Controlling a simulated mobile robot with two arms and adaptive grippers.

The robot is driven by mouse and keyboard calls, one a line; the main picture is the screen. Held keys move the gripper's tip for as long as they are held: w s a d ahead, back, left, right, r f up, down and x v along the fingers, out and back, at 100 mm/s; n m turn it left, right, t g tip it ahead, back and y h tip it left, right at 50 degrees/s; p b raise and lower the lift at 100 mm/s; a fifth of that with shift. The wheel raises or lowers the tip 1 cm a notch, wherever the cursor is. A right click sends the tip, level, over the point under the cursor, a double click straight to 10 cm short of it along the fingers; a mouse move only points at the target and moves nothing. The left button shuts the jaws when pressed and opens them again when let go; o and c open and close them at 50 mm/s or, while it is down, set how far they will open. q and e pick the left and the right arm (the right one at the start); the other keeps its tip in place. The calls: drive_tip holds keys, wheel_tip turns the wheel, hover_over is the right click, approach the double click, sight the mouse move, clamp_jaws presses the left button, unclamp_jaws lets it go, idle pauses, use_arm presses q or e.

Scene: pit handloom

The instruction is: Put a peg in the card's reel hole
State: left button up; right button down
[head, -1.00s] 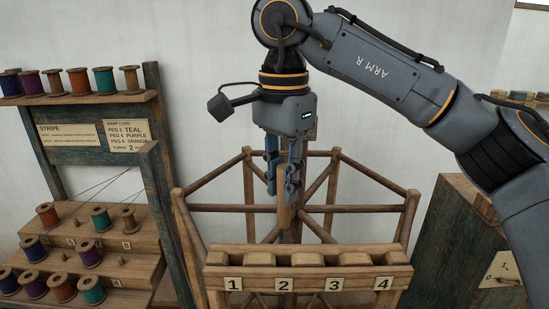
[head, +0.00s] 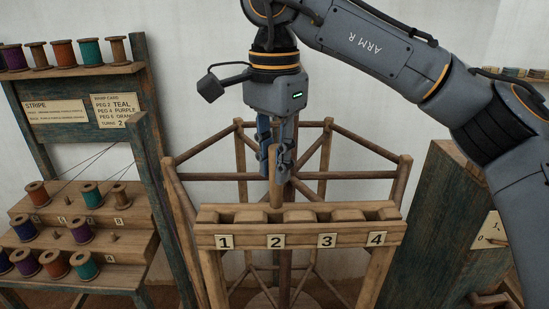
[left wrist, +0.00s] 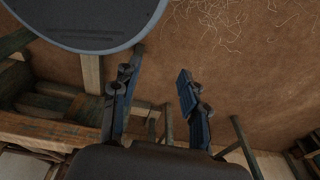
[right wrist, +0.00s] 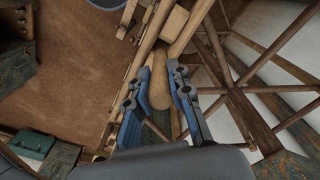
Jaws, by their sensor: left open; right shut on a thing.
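My right gripper (head: 275,170) is above the numbered wooden rail (head: 300,237), over its label 2. It is shut on an upright wooden peg (head: 275,192); the peg also shows between the fingers in the right wrist view (right wrist: 159,82). The peg's lower end is at the rail's back top edge near a gap by label 2; I cannot tell whether it is in a hole. The card (head: 119,111) on the left rack reads peg 2 teal, peg 4 purple, peg 6 orange, turns 2. My left gripper (left wrist: 155,88) is open and empty, seen only in the left wrist view.
A wooden reel frame (head: 324,160) stands behind the rail. The stepped rack (head: 140,215) at left holds several coloured spools, with more on its top shelf. A dark wooden cabinet (head: 440,220) with a dial card stands at right.

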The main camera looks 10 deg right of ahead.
sight(274, 206)
wheel_tip(274, 206, down, 2)
drive_tip(key=shift+f+b, duration=0.1)
drive_tip(key=shift+b, duration=0.45)
drive_tip(key=shift+w+f, duration=0.1)
drive_tip(key=shift+f, duration=0.2)
drive_tip(key=shift+f+b, duration=0.8)
use_arm(q)
drive_tip(key=shift+s+a+f+b, duration=0.1)
drive_tip(key=shift+s+f, duration=0.2)
drive_tip(key=shift+f, duration=0.35)
drive_tip(key=shift+s+f+b, duration=0.1)
drive_tip(key=shift+s+f, duration=0.15)
drive_tip(key=shift+f, duration=0.4)
drive_tip(key=shift+s+a+f+b, duration=0.1)
drive_tip(key=shift+s+f, duration=0.2)
drive_tip(key=shift+f, duration=0.35)
use_arm(e)
drive_tip(key=shift+f, duration=0.55)
drive_tip(key=c, duration=1.1)
unclamp_jaws()
drive_tip(key=shift+c, duration=0.2)
drive_tip(key=shift+o, duration=0.4)
use_arm(q)
drive_tip(key=shift+s, duration=0.1)
use_arm(e)
drive_tip(key=o, duration=0.3)
